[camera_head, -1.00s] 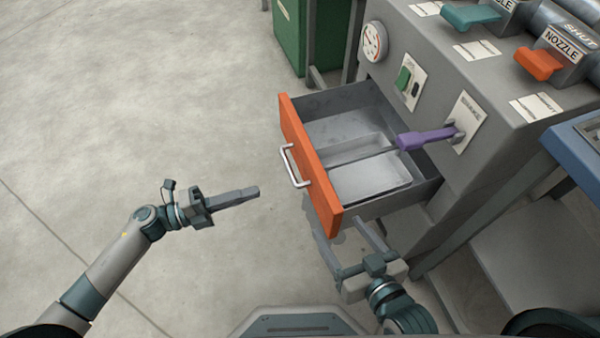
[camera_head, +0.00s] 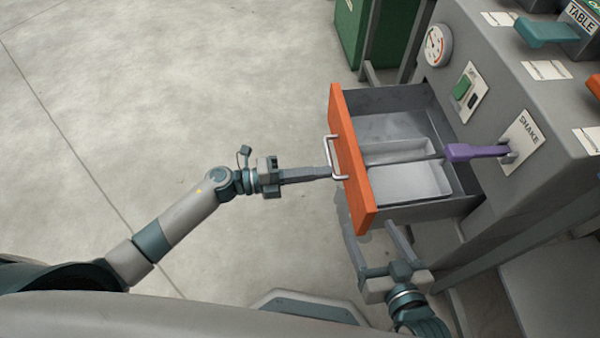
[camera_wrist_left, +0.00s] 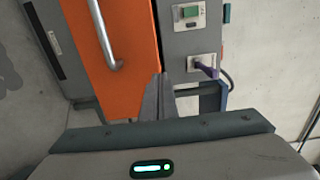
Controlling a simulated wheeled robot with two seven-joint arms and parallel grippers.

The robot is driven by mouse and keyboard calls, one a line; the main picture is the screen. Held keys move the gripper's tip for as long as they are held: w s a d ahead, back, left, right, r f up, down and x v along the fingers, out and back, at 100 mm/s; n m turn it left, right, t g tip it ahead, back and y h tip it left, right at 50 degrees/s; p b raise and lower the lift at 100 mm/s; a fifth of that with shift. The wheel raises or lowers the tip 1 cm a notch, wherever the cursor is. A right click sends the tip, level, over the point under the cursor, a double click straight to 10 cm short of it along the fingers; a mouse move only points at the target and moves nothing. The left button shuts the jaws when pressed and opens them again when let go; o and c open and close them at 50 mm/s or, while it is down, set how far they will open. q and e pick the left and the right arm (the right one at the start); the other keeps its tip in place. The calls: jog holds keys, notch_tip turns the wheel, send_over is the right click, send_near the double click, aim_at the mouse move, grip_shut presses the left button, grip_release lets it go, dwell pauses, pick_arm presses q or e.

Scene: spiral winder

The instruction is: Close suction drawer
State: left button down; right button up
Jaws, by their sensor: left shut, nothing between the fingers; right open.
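The suction drawer stands pulled out of the grey machine, with an orange front (camera_head: 352,160), a silver handle (camera_head: 332,158) and grey trays inside. My left gripper (camera_head: 328,172) is shut and empty, its fingertips at the drawer front beside the handle; I cannot tell whether they touch. In the left wrist view the orange front (camera_wrist_left: 112,60) and handle (camera_wrist_left: 103,35) lie left of and beyond the shut fingers (camera_wrist_left: 157,95). My right gripper (camera_head: 375,245) is open and empty, in front of and below the drawer's near side.
The grey machine (camera_head: 500,90) carries a gauge (camera_head: 438,45), a green switch (camera_head: 462,88), a purple lever (camera_head: 475,152) and a teal lever (camera_head: 545,30) at the right. A green cabinet (camera_head: 385,30) stands behind. The floor left of the drawer is clear.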

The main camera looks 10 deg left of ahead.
aim_at(355, 168)
pick_arm(q)
jog(key=x, duration=0.4)
jog(key=shift+w+d, duration=0.25)
jog(key=shift+d, duration=0.45)
pick_arm(e)
jog(key=shift+w+a+r, duration=0.1)
jog(key=shift+r, duration=0.15)
pick_arm(q)
jog(key=shift+d, duration=0.1)
